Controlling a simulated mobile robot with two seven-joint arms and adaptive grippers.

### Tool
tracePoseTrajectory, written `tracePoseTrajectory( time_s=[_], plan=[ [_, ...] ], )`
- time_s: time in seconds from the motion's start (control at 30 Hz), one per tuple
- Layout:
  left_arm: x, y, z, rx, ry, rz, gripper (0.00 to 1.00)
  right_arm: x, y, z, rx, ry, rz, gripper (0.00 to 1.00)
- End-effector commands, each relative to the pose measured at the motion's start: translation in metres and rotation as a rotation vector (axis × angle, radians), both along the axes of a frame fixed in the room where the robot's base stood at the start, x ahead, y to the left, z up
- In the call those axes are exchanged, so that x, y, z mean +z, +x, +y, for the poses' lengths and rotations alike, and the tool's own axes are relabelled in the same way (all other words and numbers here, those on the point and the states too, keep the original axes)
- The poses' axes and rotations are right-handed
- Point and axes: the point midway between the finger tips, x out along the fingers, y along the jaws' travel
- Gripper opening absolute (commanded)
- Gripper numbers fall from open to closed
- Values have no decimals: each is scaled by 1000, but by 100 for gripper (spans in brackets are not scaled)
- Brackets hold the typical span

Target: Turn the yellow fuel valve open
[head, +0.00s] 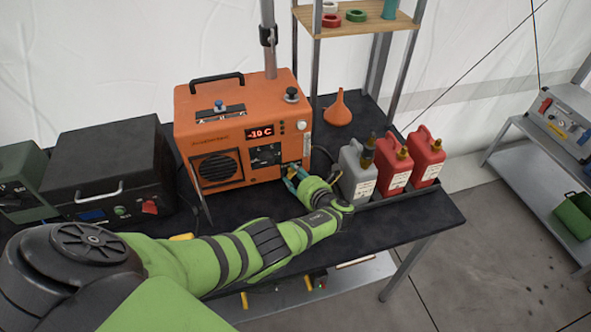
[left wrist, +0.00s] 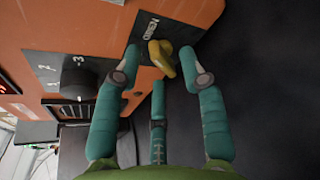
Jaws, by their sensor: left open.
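The yellow fuel valve (left wrist: 162,58) sits on a dark panel on the front of the orange heater (head: 225,118). In the left wrist view my left gripper (left wrist: 164,78) is open, with its teal fingers spread around the valve. The valve lies between the fingertips, and I cannot tell whether any finger touches it. In the head view the left gripper (head: 293,177) is at the lower right of the heater front and mostly hides the valve. My right gripper is not in view.
A grey jug (head: 357,172) and red jugs (head: 394,168) stand in a tray right of my gripper. A black case (head: 105,165) is left of the heater. An orange funnel (head: 338,110) stands behind. The black table (head: 420,212) has bare room at its front right.

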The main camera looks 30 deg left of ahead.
Motion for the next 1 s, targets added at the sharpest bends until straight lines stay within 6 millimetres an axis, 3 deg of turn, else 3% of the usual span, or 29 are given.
tracePoseTrajectory(
  time_s=[0.27, 0.8, 1.0],
  plan=[
    [17, 0, 1, 1, -1, -4, 41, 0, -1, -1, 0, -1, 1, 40],
    [87, 0, 1, 1, 0, -2, 41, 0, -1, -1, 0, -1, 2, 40],
    [98, -1, 1, 1, 0, 0, 41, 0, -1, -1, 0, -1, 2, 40]
  ],
)
